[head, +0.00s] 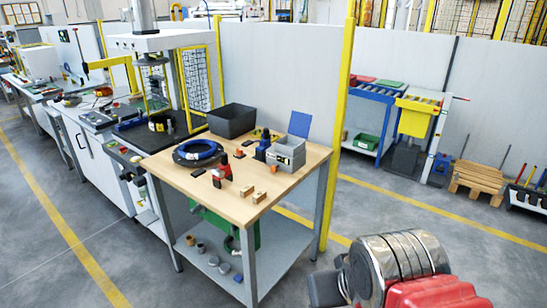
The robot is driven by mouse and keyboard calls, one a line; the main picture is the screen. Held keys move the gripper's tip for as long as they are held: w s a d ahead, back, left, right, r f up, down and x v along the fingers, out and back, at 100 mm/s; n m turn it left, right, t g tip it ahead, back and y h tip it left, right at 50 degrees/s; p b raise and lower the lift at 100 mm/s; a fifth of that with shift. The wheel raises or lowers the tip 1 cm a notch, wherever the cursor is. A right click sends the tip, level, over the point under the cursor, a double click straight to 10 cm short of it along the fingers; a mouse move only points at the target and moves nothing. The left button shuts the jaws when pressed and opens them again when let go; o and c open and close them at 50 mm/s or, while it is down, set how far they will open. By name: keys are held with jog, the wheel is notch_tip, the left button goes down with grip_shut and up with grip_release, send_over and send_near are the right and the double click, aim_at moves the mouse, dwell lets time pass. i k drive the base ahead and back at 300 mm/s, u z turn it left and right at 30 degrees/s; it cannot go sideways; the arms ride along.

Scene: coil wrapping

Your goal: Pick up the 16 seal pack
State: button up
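No label reading 16 can be made out, so I cannot tell which thing is the 16 seal pack. Two small tan blocks, a left one (246,190) and a right one (259,197), lie apart near the front edge of the wooden-topped table (215,203). A red and metal part of what seems to be my arm fills the lower right corner. My gripper's fingertips do not show.
On the table are a black bin (232,120), a coil with blue wrap (198,152), a red and black tool (221,174), a blue tool (262,146) and a blue panel (299,124). A yellow post (340,130) rises behind. Floor right of the table is clear.

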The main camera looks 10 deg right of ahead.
aim_at(258, 197)
jog(key=u, duration=0.1)
jog(key=i, duration=1)
jog(key=z, duration=0.1)
